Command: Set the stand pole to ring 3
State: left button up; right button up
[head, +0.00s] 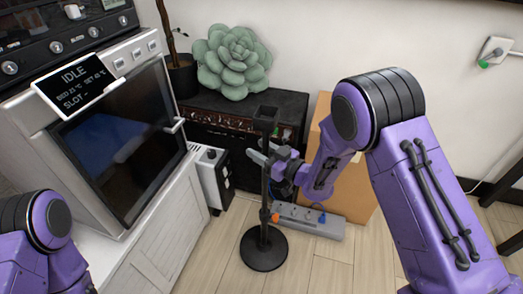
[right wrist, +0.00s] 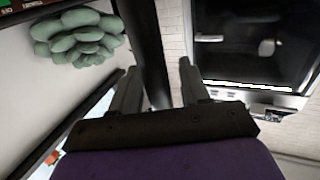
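The black stand pole (head: 264,190) rises upright from a round black base (head: 263,248) on the floor, with a dark box-shaped head (head: 266,117) at its top. My right gripper (head: 262,156) is at the pole's upper part, below that head. In the right wrist view, the two fingers of my right gripper (right wrist: 158,85) are apart, and the dark pole (right wrist: 148,45) runs between them, with a gap beside the right finger. Ring marks on the pole cannot be made out. My left gripper is out of view; only part of my left arm shows.
A power strip (head: 310,222) lies behind the pole, and a small orange part (head: 275,217) shows beside it. A black amplifier (head: 285,112) carrying a green succulent (head: 235,62), a cardboard box (head: 340,175) and a white cabinet (head: 150,235) stand around. Floor in front is clear.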

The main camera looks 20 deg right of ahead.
grip_shut()
notch_tip(320, 180, up, 30)
jog(key=p, duration=2.2)
jog(key=shift+r, duration=0.1)
jog(key=shift+o, duration=0.5)
grip_release()
jog(key=shift+s+d, duration=0.1)
jog(key=b+v, duration=0.2)
jog(key=v, duration=0.8)
jog(key=shift+s, duration=0.2)
jog(key=shift+d, duration=0.1)
